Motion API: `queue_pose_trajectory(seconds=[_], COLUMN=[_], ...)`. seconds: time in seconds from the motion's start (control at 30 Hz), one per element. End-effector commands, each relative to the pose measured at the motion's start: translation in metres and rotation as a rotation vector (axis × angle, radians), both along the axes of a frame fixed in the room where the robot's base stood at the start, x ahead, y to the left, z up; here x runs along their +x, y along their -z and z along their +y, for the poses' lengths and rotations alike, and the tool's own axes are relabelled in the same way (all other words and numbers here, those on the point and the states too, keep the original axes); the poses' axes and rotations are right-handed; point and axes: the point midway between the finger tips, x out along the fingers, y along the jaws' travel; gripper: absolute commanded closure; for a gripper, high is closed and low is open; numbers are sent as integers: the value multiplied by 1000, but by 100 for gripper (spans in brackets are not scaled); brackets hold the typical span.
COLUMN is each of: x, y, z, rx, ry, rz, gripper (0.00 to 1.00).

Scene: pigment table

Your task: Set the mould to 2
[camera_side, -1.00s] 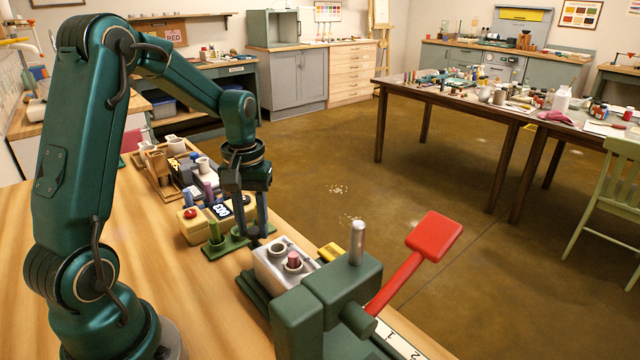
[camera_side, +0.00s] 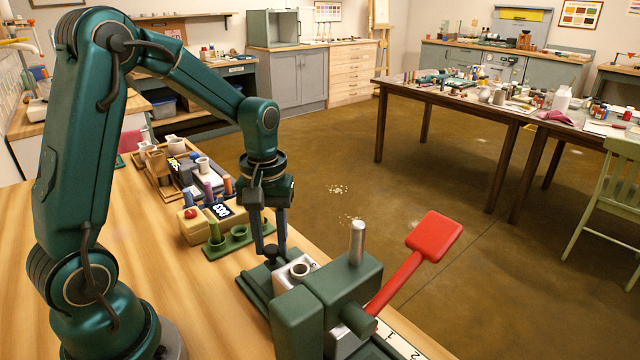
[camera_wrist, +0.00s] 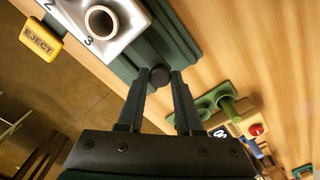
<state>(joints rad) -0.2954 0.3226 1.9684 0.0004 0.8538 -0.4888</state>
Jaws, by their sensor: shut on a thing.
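The mould (camera_side: 311,266) is a silver block on a dark green slide (camera_side: 256,286), with its right part hidden under the green press (camera_side: 300,322). One round, empty-looking hole shows in it. In the wrist view the mould (camera_wrist: 72,18) bears a 3 beside that hole and a 2 further left. My gripper (camera_wrist: 161,80) points down and is shut on the knob, one finger on each side. The pink plug is not visible now.
A red lever (camera_side: 435,237) rises from the press beside its metal post (camera_side: 357,243). A yellow EJECT button (camera_wrist: 40,41) sits beside the mould. A green cup holder (camera_side: 238,238) and a yellow box with a red button (camera_side: 190,214) stand close behind my gripper. Bare wood lies left.

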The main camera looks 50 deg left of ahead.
Motion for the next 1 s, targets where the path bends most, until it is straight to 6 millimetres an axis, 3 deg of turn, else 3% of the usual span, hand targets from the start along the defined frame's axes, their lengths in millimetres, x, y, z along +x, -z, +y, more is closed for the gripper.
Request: queue_pose_trajectory(seconds=[0.1, 0.3, 0.73, 0.77, 0.8, 0.83, 1.0], x=[2, 2, 2, 2, 2, 2, 1], y=[-1, -1, -1, -1, -1, -1, 0], z=[-27, -56, -64, -64, -64, -64, -63], rx=[-1, -1, 1, 1, 1, 0, 1], ry=[8, 3, -3, -3, -3, -3, -2], rz=[-9, -11, -11, -11, -11, -10, -6], gripper=[100, 100, 100, 58, 43, 36, 36])
